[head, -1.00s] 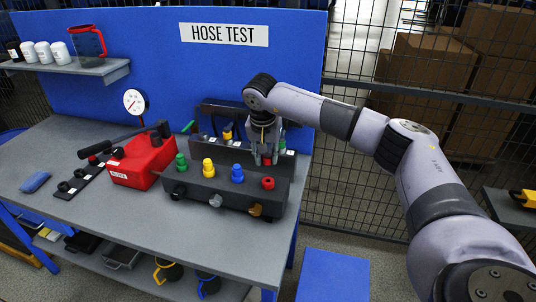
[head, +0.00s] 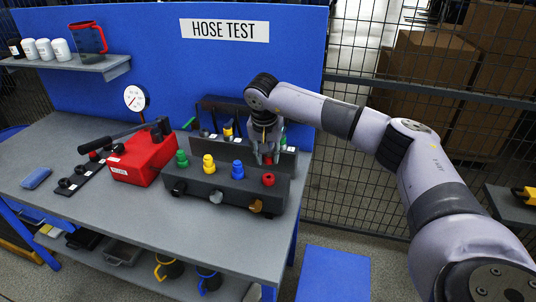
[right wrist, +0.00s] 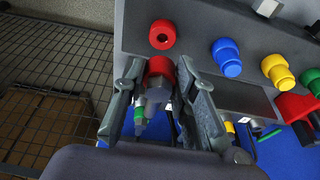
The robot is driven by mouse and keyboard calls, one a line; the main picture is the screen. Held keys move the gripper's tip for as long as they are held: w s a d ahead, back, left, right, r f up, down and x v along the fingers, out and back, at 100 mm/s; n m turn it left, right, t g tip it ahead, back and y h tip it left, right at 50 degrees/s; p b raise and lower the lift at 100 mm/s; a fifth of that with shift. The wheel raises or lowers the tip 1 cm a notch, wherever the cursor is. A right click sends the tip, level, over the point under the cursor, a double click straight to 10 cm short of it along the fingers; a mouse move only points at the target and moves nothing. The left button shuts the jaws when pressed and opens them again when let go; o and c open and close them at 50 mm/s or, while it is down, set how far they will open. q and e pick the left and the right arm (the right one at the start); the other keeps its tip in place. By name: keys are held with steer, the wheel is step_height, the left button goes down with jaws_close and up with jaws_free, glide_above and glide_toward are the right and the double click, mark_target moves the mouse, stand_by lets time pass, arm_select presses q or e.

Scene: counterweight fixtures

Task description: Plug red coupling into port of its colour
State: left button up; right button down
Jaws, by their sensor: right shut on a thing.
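My right gripper (head: 267,160) is over the back right of the dark manifold block (head: 228,187). In the right wrist view its fingers (right wrist: 160,75) are shut on the red coupling (right wrist: 159,67), which has a grey body behind its red end. The red port (head: 268,180) is at the block's right end; in the right wrist view the red port (right wrist: 162,34) shows a dark hole. The coupling's red end is close to the port but visibly apart from it. In the head view the coupling is mostly hidden by the fingers. My left gripper is out of view.
Blue (head: 237,170), yellow (head: 208,164) and green (head: 181,159) ports line the block to the left. A dark rack (head: 285,160) with other couplings stands behind. A red pump box (head: 145,158) with a black lever and a gauge (head: 135,98) are left. The bench front is clear.

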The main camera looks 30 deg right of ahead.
mark_target(268, 178)
steer(key=shift+f+b, duration=0.35)
steer(key=shift+f, duration=0.2)
steer(key=shift+f+b, duration=0.55)
steer(key=shift+f, duration=0.4)
steer(key=shift+f, duration=0.1)
steer(key=shift+f+b, duration=0.45)
steer(key=shift+f, duration=0.2)
steer(key=shift+f, duration=0.15)
steer(key=shift+f+b, duration=0.4)
steer(key=shift+f, duration=0.1)
steer(key=shift+s+f, duration=0.1)
steer(key=shift+f, duration=0.15)
stand_by(0.4)
